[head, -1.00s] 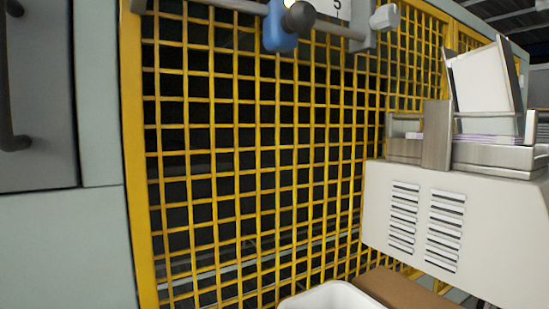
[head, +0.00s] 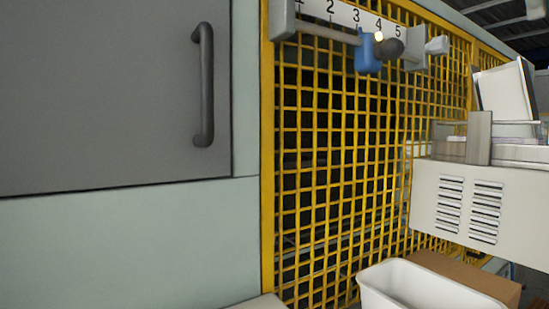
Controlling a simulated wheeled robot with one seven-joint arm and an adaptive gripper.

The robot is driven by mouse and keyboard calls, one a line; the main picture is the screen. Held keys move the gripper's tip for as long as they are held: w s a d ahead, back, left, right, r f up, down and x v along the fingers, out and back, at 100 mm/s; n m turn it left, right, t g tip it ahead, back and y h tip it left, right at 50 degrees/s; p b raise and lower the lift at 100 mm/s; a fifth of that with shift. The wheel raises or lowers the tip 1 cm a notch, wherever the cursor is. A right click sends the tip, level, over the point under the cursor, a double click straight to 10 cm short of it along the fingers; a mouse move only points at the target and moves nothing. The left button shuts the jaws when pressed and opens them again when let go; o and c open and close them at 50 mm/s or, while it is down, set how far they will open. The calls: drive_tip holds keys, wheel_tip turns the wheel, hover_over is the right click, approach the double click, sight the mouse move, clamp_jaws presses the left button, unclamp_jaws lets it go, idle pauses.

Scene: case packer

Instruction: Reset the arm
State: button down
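My arm and gripper do not show in the head view. A yellow mesh guard (head: 330,170) fills the middle of the view. Along its top runs a white scale (head: 343,14) with the numbers 2 to 5 readable.
A grey door (head: 100,95) with a dark handle (head: 203,85) is at the left. A pale vented machine housing (head: 470,205) with a metal magazine on top juts in at the right. A white bin (head: 425,290) and a brown box (head: 465,275) are below it.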

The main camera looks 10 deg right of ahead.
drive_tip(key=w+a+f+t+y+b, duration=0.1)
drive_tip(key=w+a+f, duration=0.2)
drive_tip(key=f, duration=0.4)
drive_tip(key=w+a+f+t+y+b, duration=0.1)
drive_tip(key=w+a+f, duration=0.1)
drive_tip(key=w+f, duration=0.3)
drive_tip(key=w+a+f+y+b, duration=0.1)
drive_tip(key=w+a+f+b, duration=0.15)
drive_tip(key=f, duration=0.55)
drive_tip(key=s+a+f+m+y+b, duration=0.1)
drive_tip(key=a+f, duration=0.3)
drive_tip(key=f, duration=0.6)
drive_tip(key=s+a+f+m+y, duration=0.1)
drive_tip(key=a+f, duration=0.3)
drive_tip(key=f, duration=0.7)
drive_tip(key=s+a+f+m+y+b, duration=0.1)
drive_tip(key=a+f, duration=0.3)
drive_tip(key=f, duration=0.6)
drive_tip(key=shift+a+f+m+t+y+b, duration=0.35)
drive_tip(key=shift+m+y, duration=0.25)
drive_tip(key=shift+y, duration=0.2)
